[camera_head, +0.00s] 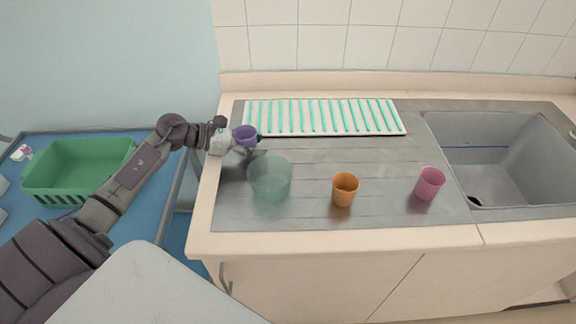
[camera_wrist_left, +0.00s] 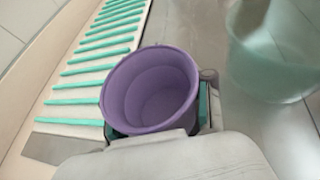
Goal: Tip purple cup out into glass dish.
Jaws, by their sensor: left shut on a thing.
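The purple cup (camera_head: 245,134) is held in my left gripper (camera_head: 250,140), which is shut on it, above the back left of the steel worktop. In the left wrist view the purple cup (camera_wrist_left: 152,90) stands about upright between the fingers, and its inside looks empty of anything I can make out. The glass dish (camera_head: 271,178), clear and greenish, stands on the worktop in front and to the right of the cup. It also shows at the upper right of the left wrist view (camera_wrist_left: 272,50). The cup is apart from the dish. My right gripper is not in view.
An orange cup (camera_head: 345,189) and a pink cup (camera_head: 429,183) stand to the right of the dish. A white rack with green bars (camera_head: 325,116) lies along the back. A sink (camera_head: 500,160) is at the right. A green basket (camera_head: 75,170) sits on a blue table at the left.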

